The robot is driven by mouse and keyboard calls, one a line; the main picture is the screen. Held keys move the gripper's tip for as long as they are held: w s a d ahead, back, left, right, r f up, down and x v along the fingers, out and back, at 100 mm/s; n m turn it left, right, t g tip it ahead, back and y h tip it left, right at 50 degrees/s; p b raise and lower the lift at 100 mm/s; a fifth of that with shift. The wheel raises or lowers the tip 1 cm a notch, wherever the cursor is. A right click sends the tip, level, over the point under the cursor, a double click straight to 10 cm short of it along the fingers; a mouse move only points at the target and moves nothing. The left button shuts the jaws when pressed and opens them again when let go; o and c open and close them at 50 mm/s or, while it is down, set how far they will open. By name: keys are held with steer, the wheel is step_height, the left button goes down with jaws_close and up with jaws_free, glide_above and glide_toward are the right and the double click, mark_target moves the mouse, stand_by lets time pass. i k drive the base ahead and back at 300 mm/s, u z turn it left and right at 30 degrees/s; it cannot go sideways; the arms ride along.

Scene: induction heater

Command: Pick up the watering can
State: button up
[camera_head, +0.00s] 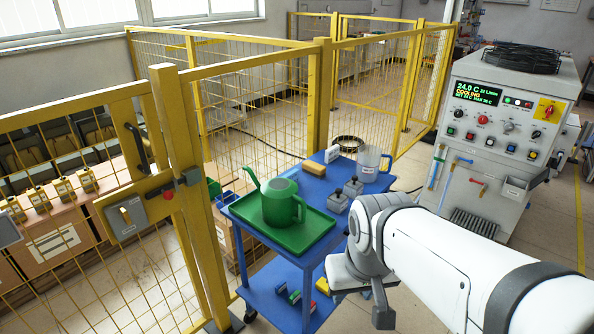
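The green watering can (281,202) stands upright on a green tray (318,226) on top of a blue cart (316,188). Its spout points up and to the left, and its handle is on the right side. My white arm reaches in from the lower right. Part of my gripper (383,308) shows low in front of the cart's right side, below and to the right of the can and apart from it.
A yellow mesh fence (176,160) stands close behind and left of the cart. The heater machine (500,140) stands at the right. Open floor lies between cart and machine.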

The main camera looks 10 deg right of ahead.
mark_target(280, 198)
steer(key=z, duration=0.05)
steer(key=i, duration=1)
steer(key=z, duration=0.05)
